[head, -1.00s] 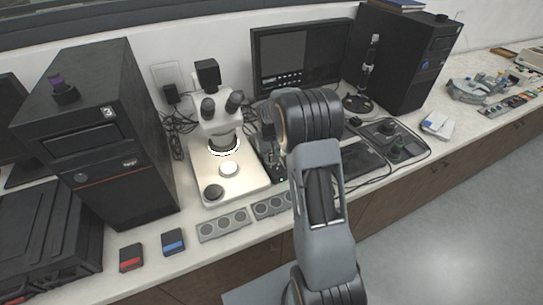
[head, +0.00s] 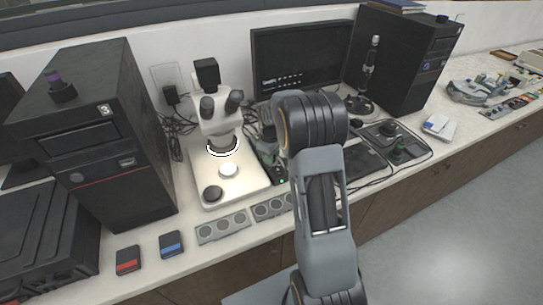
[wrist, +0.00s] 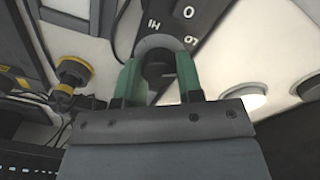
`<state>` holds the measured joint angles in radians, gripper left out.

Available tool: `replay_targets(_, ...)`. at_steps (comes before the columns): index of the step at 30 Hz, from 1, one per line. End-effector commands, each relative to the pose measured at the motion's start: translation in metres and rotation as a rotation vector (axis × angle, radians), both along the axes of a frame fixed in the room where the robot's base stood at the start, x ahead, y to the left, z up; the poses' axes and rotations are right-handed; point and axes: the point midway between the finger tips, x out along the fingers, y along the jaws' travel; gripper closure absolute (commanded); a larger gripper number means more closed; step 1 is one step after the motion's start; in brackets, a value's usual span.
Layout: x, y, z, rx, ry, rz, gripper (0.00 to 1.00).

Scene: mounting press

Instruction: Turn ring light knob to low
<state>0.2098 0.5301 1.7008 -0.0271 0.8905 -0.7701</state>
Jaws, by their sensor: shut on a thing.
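The ring light knob (wrist: 158,67) is a dark round knob in the wrist view, on a dark control box (wrist: 218,12) with white marks that look like HI, 0 and LO. My gripper (wrist: 159,76) has its green fingers shut on the knob, one on each side. The knob's pointer cannot be made out. In the head view the control box (head: 281,182), with a small green light, stands right of the microscope (head: 218,105); my arm hides much of it. The ring light (head: 222,148) glows under the microscope head.
A black computer tower (head: 95,140) stands at the left and a monitor (head: 302,60) behind. Grey panels with round dials (head: 222,227) lie along the bench's front edge. A red-marked box (head: 128,261) and a blue-marked box (head: 172,244) lie front left.

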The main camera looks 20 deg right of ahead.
Motion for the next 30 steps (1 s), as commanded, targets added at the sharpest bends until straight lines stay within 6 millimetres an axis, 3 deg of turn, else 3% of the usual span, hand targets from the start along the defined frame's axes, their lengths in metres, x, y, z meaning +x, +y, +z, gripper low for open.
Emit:
replay_targets(17, 0.0005, -0.0001, 0.0008, -0.001, -0.002, 0.025, 0.9)
replay_targets(18, 0.0005, -0.0001, 0.0008, -0.001, -0.002, 0.025, 0.62)
replay_targets(25, 0.0003, 0.0, 0.0005, 0.0, -0.002, 0.024, 0.4)
replay_targets(30, 0.0001, 0.0, 0.0002, -0.001, -0.001, 0.023, 0.4)
